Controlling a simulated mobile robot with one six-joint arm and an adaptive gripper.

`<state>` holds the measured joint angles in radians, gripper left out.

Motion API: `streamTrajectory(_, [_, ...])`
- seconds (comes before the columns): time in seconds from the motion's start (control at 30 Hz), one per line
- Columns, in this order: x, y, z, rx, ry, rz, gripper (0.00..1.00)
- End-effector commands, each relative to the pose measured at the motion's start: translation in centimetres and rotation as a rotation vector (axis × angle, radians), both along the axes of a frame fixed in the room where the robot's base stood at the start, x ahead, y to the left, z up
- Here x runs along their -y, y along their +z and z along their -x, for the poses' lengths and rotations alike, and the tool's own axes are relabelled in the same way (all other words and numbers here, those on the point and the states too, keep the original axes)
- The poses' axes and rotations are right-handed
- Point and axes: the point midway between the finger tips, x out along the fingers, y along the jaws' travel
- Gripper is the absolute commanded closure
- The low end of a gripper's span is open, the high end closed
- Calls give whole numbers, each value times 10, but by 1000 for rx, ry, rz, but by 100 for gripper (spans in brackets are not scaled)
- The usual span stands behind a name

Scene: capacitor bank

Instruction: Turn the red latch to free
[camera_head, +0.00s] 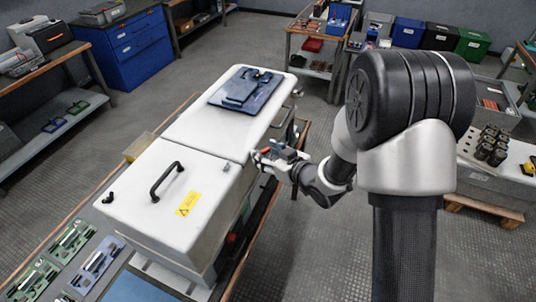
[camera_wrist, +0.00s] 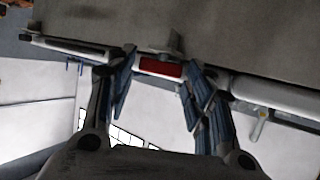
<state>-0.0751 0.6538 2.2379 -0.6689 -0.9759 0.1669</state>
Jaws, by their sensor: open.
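The red latch (camera_wrist: 160,68) shows in the wrist view as a red block in a pale fitting, between the tips of my gripper (camera_wrist: 158,92). The two blue-padded fingers stand apart on either side of it; I cannot tell whether they touch it. In the head view my gripper (camera_head: 275,155) is at the right side of the white cabinet (camera_head: 180,207), near the seam between its two sections. A small red part shows at the fingertips there. Most of the latch is hidden by the gripper in that view.
The cabinet lid has a black handle (camera_head: 167,181) and a yellow warning label (camera_head: 188,204). A blue mat (camera_head: 226,99) with dark parts lies on the far section. Trays of parts (camera_head: 71,240) lie at the lower left.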

Motion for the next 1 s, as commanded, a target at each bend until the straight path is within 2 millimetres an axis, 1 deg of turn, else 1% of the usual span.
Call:
streamTrajectory(0.17, [0,0,0,0,0,0,52])
streamTrajectory(0.63, [0,0,0,0,0,0,84])
streamTrajectory(0.83, [2,1,-1,1,30,0,84])
streamTrajectory(1.0, [4,3,-4,2,136,0,84])
